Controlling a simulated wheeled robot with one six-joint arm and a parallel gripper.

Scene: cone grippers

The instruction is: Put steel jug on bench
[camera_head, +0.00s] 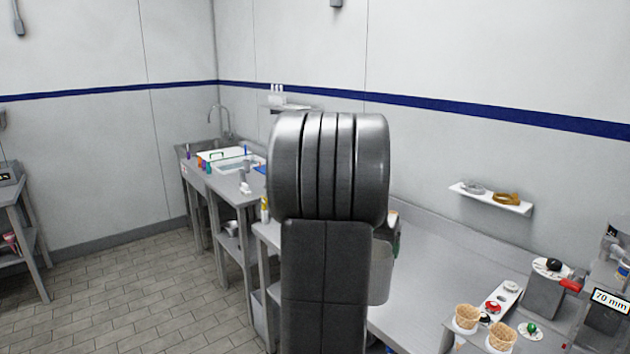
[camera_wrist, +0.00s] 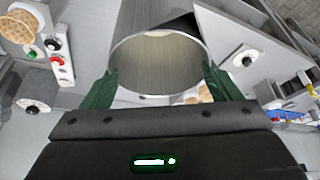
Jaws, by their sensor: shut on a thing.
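The steel jug (camera_wrist: 150,18) is a plain metal cylinder in the wrist view, with its round rim and pale inside facing the camera. My gripper (camera_wrist: 160,70) has green fingers on either side of the jug and is shut on it. In the head view my arm hides most of the gripper and jug. A steel bench (camera_head: 425,265) runs along the right wall in the head view, with bare top right of my arm. I cannot tell whether the jug touches any surface.
Two cone baskets (camera_head: 467,317) (camera_head: 502,336), a panel with a red knob (camera_head: 500,298) and a box (camera_head: 545,295) crowd the bench's near right. A sink table (camera_head: 225,180) with small items stands at the back. Tiled floor (camera_head: 110,290) is clear at left.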

